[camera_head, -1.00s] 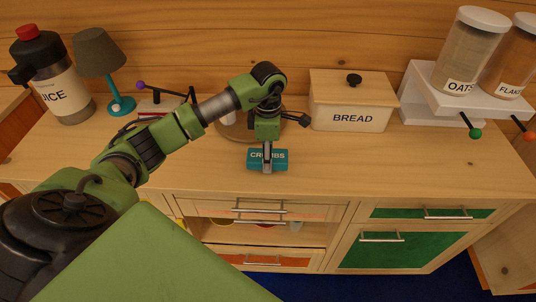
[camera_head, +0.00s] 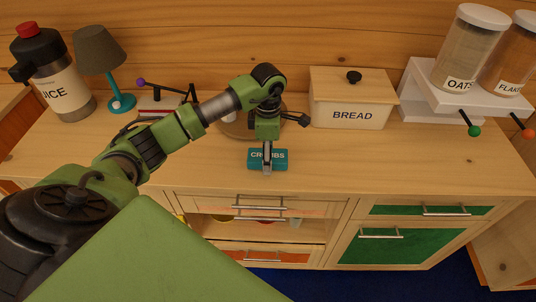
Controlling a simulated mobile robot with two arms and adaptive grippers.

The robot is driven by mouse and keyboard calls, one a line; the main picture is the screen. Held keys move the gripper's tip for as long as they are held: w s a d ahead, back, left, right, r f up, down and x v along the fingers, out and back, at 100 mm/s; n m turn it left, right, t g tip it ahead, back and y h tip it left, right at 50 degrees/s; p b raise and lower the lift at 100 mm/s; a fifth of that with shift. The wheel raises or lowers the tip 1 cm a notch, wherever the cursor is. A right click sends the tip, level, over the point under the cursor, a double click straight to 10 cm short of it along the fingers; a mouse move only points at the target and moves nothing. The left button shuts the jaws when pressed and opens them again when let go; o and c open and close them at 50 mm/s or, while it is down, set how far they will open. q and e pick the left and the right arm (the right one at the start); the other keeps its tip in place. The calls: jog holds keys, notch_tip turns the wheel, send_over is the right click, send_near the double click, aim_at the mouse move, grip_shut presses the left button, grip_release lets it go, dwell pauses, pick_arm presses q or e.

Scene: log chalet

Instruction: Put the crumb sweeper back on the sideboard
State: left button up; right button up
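The crumb sweeper (camera_head: 280,160) is a small teal block with the white word CRUMBS on its front. It is over the front part of the wooden sideboard (camera_head: 400,165), near the middle. I cannot tell whether its underside touches the top. My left gripper (camera_head: 267,157) points straight down at the sweeper, with one grey finger across the middle of its front face. It appears shut on the sweeper; the far finger is hidden behind it. My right gripper is not in view.
Behind the gripper stand a round wooden item (camera_head: 236,127), partly hidden, and a BREAD box (camera_head: 352,114). A juice bottle (camera_head: 60,90) and lamp (camera_head: 100,50) stand left; a white rack (camera_head: 430,100) with jars stands right. The top right of the sweeper is clear.

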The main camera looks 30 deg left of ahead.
pick_arm(q)
notch_tip(320, 180, up, 12)
jog(key=b, duration=0.2)
jog(key=shift+b, duration=0.4)
jog(key=shift+f, duration=0.1)
